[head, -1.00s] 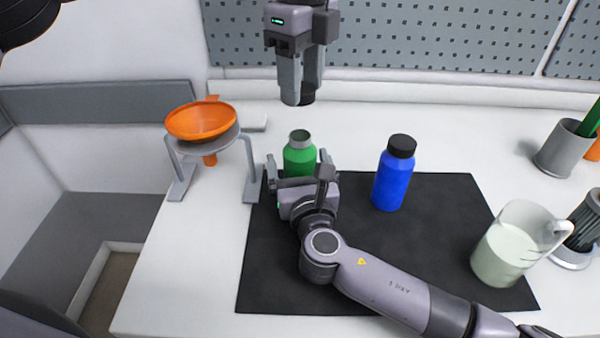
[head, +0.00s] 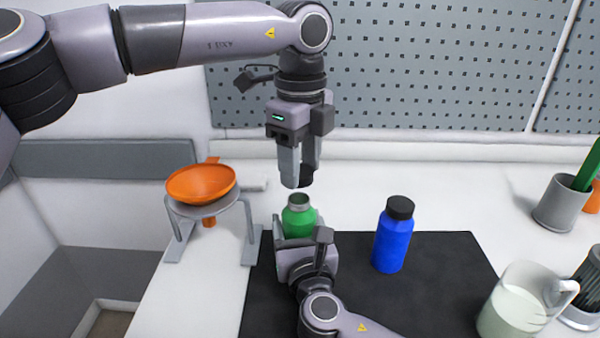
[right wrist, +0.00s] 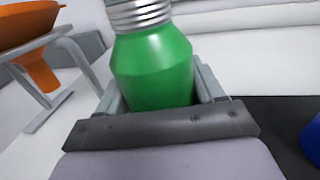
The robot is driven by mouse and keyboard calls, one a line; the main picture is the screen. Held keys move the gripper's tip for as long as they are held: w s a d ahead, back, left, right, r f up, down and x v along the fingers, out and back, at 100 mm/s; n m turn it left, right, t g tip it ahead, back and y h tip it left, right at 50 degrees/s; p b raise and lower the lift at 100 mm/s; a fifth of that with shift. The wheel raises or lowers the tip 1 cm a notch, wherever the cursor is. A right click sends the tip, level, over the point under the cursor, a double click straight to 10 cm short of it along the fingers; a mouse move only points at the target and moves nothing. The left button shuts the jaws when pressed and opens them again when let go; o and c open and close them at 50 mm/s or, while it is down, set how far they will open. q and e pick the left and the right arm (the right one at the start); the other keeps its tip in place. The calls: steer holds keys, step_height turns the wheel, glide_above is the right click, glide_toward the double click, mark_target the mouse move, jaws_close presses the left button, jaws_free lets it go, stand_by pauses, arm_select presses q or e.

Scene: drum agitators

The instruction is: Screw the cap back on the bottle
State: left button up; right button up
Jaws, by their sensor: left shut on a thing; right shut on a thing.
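The green bottle (head: 299,222) stands upright and uncapped at the far left of the black mat, its bare metal neck showing; its threads show in the right wrist view (right wrist: 140,14). My right gripper (head: 302,238) is shut around the bottle's body from the front, one finger on each side in the right wrist view. My left gripper (head: 298,178) points down and is shut on a black cap (head: 306,176), partly hidden by the fingers. The cap is just above the bottle's mouth, apparently with a small gap.
A blue bottle (head: 393,240) with a black cap stands to the right on the black mat (head: 440,265). An orange funnel (head: 201,184) sits in a grey stand at left. A jug (head: 521,305) and a grey cup (head: 560,205) are at right.

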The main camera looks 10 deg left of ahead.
mark_target(299, 216)
arm_select(q)
steer(key=shift+f, duration=1)
steer(key=shift+f, duration=0.85)
steer(key=shift+f, duration=0.55)
